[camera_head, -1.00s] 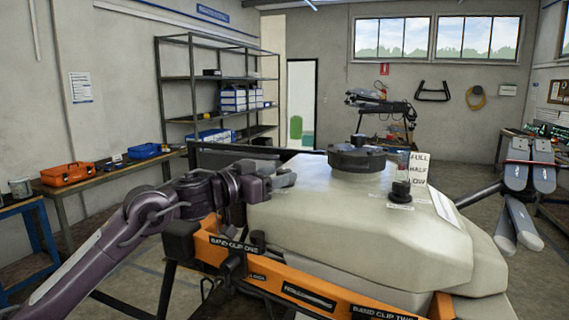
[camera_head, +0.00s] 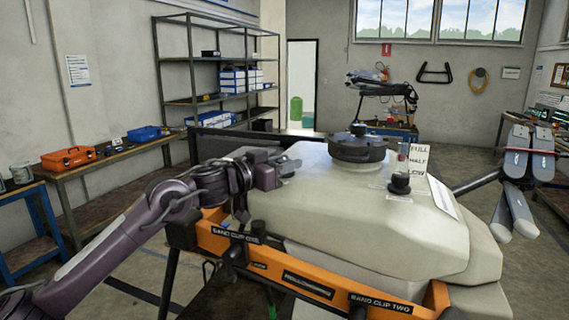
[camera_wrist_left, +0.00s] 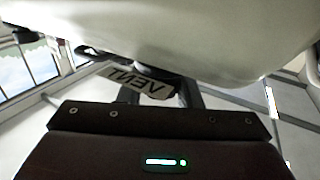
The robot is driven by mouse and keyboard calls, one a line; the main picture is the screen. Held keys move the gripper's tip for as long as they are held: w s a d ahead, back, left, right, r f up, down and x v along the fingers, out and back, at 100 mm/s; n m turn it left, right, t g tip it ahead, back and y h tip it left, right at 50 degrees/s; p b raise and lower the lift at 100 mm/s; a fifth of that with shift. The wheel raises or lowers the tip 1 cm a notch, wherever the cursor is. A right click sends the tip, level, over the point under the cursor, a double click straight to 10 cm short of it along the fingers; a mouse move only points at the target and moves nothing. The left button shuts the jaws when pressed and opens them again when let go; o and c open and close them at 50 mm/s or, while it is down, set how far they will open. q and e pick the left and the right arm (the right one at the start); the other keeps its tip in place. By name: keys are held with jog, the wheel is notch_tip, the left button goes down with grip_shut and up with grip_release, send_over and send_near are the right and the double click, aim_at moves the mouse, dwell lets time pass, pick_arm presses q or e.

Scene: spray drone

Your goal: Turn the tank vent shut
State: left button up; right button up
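The pale spray tank (camera_head: 350,225) sits on an orange frame (camera_head: 290,272). In the left wrist view, an upside-down VENT label (camera_wrist_left: 138,83) shows under the tank's pale edge (camera_wrist_left: 190,40). A dark part, perhaps the vent, is just behind it and mostly hidden. My left gripper (camera_head: 282,168) is at the tank's upper left side. Its two fingers (camera_wrist_left: 160,92) look apart around the label area; I cannot see whether they touch the vent. My right gripper is not in view.
A black filler cap (camera_head: 357,150) and a small black knob (camera_head: 399,184) stand on the tank top, beside the level card (camera_head: 418,158). Folded drone arms (camera_head: 520,165) stick out at right. A bench with an orange toolbox (camera_head: 68,158) stands left.

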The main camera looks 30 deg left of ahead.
pick_arm(q)
jog(key=shift+c, duration=1)
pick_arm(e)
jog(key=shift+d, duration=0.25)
pick_arm(q)
jog(key=shift+n+y, duration=0.3)
jog(key=shift+y, duration=0.1)
jog(key=n+y, duration=0.1)
jog(key=y, duration=0.1)
jog(key=shift+n+y, duration=0.4)
jog(key=n+y, duration=0.1)
jog(key=y, duration=0.2)
jog(key=shift+d+n+b, duration=0.1)
jog(key=shift+n+b, duration=0.3)
jog(key=n+g+y+b, duration=0.2)
jog(key=n+y+b, duration=0.1)
jog(key=b, duration=0.3)
jog(key=n+g+y+b, duration=0.1)
jog(key=n+y+b, duration=0.2)
jog(key=y+b, duration=0.3)
jog(key=shift+f+g+b, duration=0.15)
jog(key=shift+g+b, duration=0.25)
jog(key=shift+b, duration=0.2)
jog(key=shift+n+g+y+b, duration=0.8)
jog(key=shift+n+b, duration=0.1)
jog(key=shift+b, duration=0.5)
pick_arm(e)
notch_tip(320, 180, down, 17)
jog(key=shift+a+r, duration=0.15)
